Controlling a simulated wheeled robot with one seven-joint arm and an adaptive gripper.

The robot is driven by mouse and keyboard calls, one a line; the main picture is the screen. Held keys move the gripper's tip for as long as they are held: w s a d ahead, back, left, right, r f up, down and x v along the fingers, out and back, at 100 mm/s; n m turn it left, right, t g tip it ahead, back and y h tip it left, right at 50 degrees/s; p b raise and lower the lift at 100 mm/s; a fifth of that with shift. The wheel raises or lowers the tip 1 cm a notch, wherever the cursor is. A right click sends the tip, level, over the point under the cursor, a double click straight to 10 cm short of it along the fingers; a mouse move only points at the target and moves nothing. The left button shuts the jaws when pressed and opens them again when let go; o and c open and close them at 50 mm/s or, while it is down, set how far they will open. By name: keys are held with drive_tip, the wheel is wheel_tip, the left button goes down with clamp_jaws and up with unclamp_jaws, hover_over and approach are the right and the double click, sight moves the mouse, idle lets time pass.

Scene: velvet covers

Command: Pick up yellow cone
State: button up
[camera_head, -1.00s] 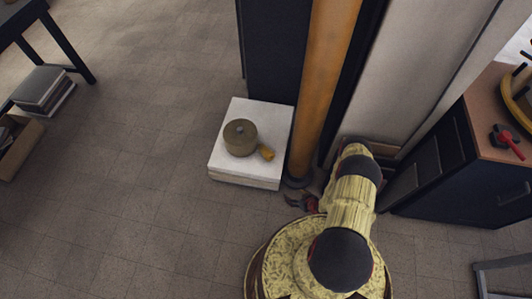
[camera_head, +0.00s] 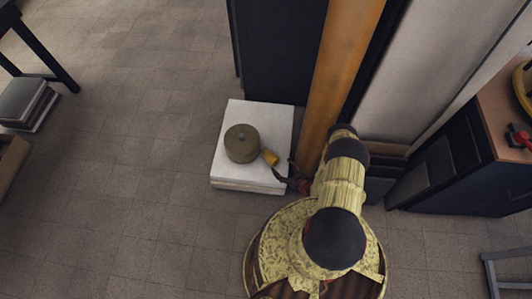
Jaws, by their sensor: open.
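The small yellow cone (camera_head: 270,157) lies on the white block (camera_head: 225,169) near its right edge, beside a round olive-brown object (camera_head: 242,143). My gripper (camera_head: 283,176) is at the right edge of the block, just below and right of the cone. It is open, with a dark finger close to the cone; I cannot tell whether they touch. Part of the gripper is small and dark against the floor and my arm.
An orange pillar (camera_head: 338,75) rises right behind the block, close to my arm. A dark cabinet (camera_head: 450,165) with a brown top stands at the right. Stacked boxes (camera_head: 28,104) and a table leg are at the left. The floor (camera_head: 130,190) left of the block is clear.

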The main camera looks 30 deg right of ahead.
sight(274, 160)
drive_tip(key=shift+b+x, duration=0.6)
drive_tip(key=shift+x, duration=0.95)
drive_tip(key=x, duration=0.1)
drive_tip(key=b+x, duration=0.2)
drive_tip(key=x, duration=0.1)
drive_tip(key=shift+s+a+f, duration=0.1)
drive_tip(key=shift+a+f, duration=0.2)
drive_tip(key=shift+f, duration=0.1)
drive_tip(key=shift+w+b, duration=0.3)
drive_tip(key=shift+w, duration=0.1)
drive_tip(key=shift+c, duration=1.1)
drive_tip(key=c, duration=1.1)
drive_tip(key=shift+c, duration=0.4)
